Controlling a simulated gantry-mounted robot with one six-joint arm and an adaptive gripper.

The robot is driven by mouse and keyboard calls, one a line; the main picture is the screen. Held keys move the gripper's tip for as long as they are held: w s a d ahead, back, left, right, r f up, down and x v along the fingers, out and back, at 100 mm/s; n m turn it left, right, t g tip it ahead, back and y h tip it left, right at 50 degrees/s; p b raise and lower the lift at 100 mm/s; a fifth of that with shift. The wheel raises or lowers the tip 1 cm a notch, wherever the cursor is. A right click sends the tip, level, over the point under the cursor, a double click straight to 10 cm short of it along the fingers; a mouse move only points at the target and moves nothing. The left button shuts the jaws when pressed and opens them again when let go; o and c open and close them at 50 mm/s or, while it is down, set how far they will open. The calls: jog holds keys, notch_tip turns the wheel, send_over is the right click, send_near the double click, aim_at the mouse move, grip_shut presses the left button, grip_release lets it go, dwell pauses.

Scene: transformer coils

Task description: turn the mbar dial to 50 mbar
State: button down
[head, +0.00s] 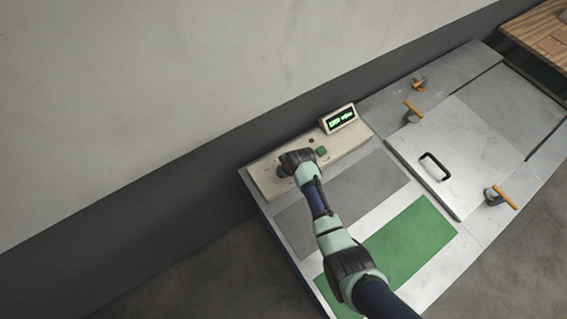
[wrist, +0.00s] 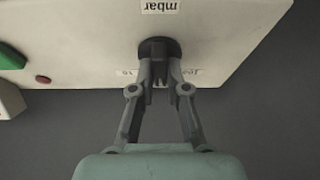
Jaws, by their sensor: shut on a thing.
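The mbar dial (wrist: 158,47) is a dark round knob on the pale control panel, just below the upside-down "mbar" label (wrist: 160,6) in the wrist view. My gripper (wrist: 159,70) is shut on the dial, its fingers closed around the knob. In the head view my gripper (head: 284,168) covers the left part of the panel (head: 262,184) and hides the dial. Small scale marks show beside the dial in the wrist view, partly behind my fingers. The display (head: 341,118) glows green at the panel's right end, but I cannot read its text.
A green button (head: 321,151) sits on the panel right of my gripper. A grey mat (head: 340,193) and a green mat (head: 412,242) lie on the bench in front. A lid with a black handle (head: 434,165) and orange-handled clamps (head: 501,197) are to the right. A wall rises behind.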

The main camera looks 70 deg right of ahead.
jog(key=shift+m, duration=0.3)
jog(key=c, duration=1.2)
grip_release()
jog(key=shift+o, duration=0.2)
jog(key=v, duration=1.2)
jog(key=shift+w, duration=0.15)
